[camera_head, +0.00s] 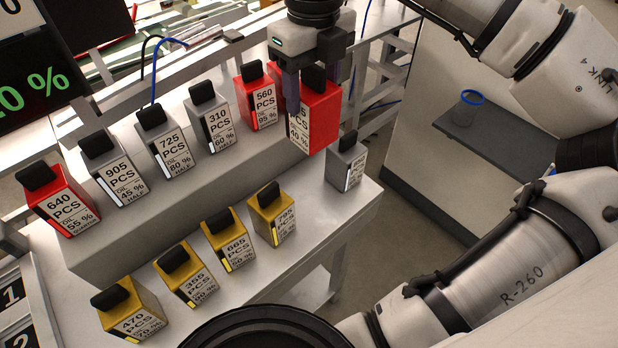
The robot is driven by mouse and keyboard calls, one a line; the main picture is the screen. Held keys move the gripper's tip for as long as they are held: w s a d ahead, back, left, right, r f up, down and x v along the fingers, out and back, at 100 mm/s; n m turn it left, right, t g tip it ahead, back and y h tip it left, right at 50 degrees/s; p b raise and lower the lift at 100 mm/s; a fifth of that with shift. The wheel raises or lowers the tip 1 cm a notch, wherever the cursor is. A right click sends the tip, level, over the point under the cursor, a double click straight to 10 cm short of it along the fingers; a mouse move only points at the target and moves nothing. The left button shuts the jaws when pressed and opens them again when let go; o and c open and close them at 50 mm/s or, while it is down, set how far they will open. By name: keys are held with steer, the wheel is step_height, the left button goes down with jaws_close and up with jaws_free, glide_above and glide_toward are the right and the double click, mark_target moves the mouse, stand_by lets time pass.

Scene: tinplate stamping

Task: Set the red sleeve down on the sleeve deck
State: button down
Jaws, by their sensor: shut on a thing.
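My gripper (314,86) comes down from the top and is shut on a red sleeve (318,122). One finger covers part of its label, so its piece count is hidden. The held sleeve is upright, at the right end of the upper step (175,218) of a grey bench, right of another red sleeve (262,97) marked 560 PCS. I cannot tell whether its base touches the step. A third red sleeve (62,203), marked 640 PCS, stands at the left end. No surface is visibly labelled as the sleeve deck.
Grey sleeves marked 905 (113,168), 725 (164,142) and 310 (209,118) stand on the upper step. Several yellow sleeves (228,241) and a small grey sleeve (345,166) stand on the lower level (322,218), which has free room at right.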

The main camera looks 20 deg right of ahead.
step_height(320, 180, down, 19)
steer(key=b, duration=1.1)
steer(key=shift+f+b, duration=0.1)
steer(key=shift+b, duration=0.25)
steer(key=shift+c, duration=2.2)
jaws_free()
step_height(320, 180, up, 12)
steer(key=p, duration=0.8)
